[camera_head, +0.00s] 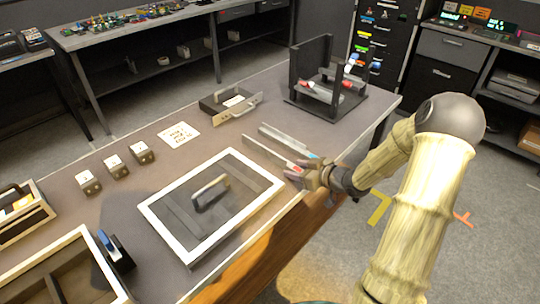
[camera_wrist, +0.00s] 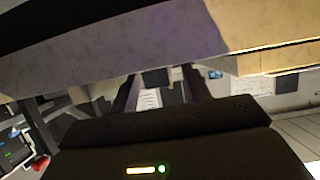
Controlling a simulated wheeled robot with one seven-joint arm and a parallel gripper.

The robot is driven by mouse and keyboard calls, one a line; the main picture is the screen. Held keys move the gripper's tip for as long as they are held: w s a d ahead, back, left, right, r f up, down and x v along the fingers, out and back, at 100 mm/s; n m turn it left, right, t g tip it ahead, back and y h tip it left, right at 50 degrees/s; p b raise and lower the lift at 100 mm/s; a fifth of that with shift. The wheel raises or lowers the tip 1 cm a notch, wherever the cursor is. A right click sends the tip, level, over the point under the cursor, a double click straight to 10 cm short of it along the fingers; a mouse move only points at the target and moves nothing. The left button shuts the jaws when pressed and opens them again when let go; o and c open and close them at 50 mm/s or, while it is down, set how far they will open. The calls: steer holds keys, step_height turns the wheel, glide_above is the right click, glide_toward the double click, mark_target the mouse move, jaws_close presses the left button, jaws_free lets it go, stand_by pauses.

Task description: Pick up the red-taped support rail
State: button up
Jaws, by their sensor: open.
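Two thin grey metal rails lie side by side on the workbench in the head view. The nearer one, the red-taped support rail (camera_head: 268,152), has a red mark at its right end, beside my gripper (camera_head: 296,174). The farther rail (camera_head: 285,137) has a blue mark at its right end. My gripper is at the bench's front edge, close to the red end; I cannot tell whether it touches the rail. In the wrist view my gripper (camera_wrist: 162,88) shows two dark fingers apart, with no rail clearly visible between them.
A white-framed tray (camera_head: 160,212) with a handle lies left of my gripper on the workbench (camera_head: 225,145). A dark upright rack (camera_head: 290,75) holding parts stands at the far right end. A metal bracket box (camera_head: 222,107) and several small blocks sit farther back.

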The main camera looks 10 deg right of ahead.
jaws_close()
step_height(320, 180, up, 10)
steer(key=p, duration=0.3)
stand_by(0.4)
stand_by(0.4)
